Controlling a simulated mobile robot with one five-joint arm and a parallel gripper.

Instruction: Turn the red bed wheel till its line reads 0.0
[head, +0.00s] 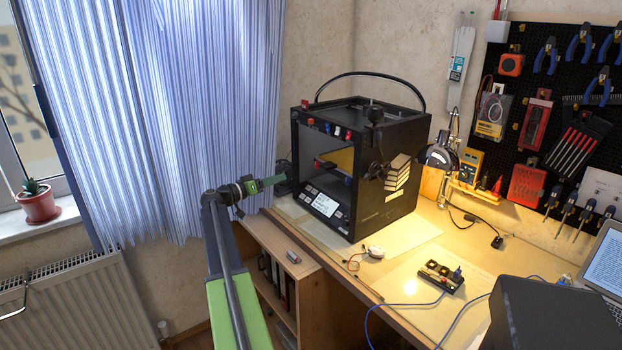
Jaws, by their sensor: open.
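The black 3D printer (384,212) stands on the desk with its open front towards the lower left. A small red part (319,164), which looks like the red bed wheel, shows at the left front of the orange-yellow bed (340,158). Its line and any scale are too small to read. My gripper (285,172) is at the left of the printer's open front, short of the red part and apart from it. The gripper is open and seems empty. Its fingers are dark and hard to make out against the printer's frame.
A blue part (347,180) sits at the bed's right front, above a lit control panel (325,205). Small coloured parts line the printer's top front edge. A shelf (290,255) stands below. A lamp (437,157), a button box (440,277) and cables lie to the right.

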